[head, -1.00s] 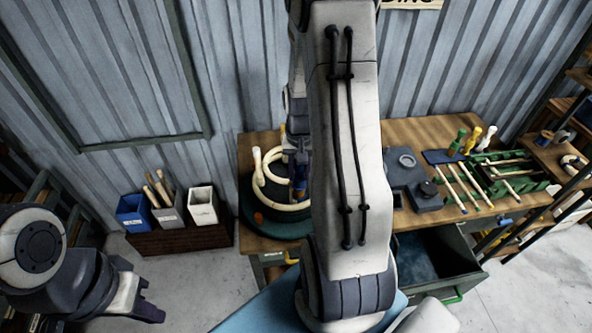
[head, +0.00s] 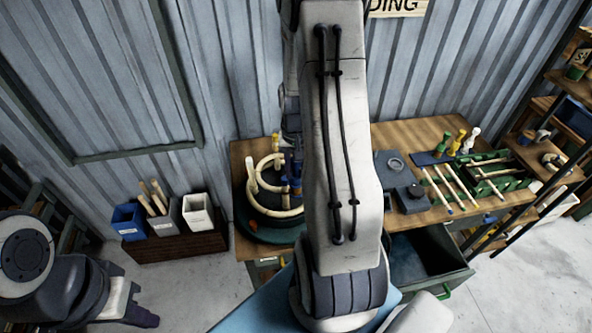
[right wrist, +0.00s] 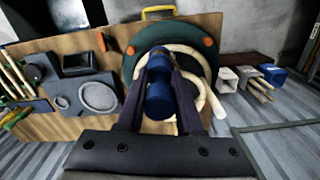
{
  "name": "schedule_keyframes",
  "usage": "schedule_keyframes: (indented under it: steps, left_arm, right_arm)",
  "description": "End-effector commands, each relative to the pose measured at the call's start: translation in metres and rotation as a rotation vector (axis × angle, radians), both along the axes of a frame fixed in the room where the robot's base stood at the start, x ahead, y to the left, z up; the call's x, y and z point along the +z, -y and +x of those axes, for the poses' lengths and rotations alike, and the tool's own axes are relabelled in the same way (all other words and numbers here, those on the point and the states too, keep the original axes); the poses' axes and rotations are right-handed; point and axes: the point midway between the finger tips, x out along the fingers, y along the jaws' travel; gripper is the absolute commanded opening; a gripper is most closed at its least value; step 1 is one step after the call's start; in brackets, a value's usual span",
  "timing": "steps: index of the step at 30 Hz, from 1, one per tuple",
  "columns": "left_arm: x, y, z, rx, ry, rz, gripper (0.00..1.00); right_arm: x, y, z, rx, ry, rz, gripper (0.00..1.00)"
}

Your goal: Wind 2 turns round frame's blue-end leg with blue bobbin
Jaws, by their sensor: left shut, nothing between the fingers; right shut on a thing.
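The pale rattan frame (head: 262,202) stands on a dark round base (head: 248,222) at the left of the workbench. Its curved cane and base also show in the right wrist view (right wrist: 203,64). I cannot make out which leg has the blue end. My right gripper (right wrist: 159,72) is shut on the blue bobbin (right wrist: 159,97), holding it upright in the picture, over the frame. The bobbin overlaps the cane, so I cannot tell whether they touch. In the head view my right arm hides part of the frame's right side. My left gripper (head: 150,318) is shut and empty at lower left, away from the bench.
Blue, grey and white bins (head: 197,212) stand left of the bench. Grey fixtures (head: 411,198), rattan sticks (head: 443,190) and colored bobbins (head: 459,141) lie on its right side. An open drawer (head: 425,262) juts out at the front. Shelving stands at far right.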

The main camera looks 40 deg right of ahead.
Motion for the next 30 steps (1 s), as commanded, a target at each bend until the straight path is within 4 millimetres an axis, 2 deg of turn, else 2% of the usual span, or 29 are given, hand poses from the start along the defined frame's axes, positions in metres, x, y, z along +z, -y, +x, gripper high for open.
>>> schedule_keyframes:
  steps: [1,3,12,21,30]
  left_arm:
    - [0.009,0.0,0.0,0.001,0.0,0.0,0.0]
    - [0.015,0.0,0.0,0.001,0.0,0.0,0.0]
    - [0.034,0.0,0.0,0.002,-0.001,0.001,0.0]
    - [0.03,0.0,0.0,0.002,-0.001,0.001,0.0]
    - [0.03,0.0,0.0,0.002,-0.001,0.001,0.0]
  right_arm:
    - [0.01,0.0,0.0,0.0,0.001,-0.001,0.0]
    - [0.017,0.0,0.0,0.0,0.001,-0.001,0.0]
    - [0.046,0.0,0.0,0.0,0.001,-0.001,0.0]
    - [0.068,0.0,0.0,0.0,0.001,-0.001,0.0]
    - [0.07,0.0,0.0,0.0,0.0,0.0,0.0]
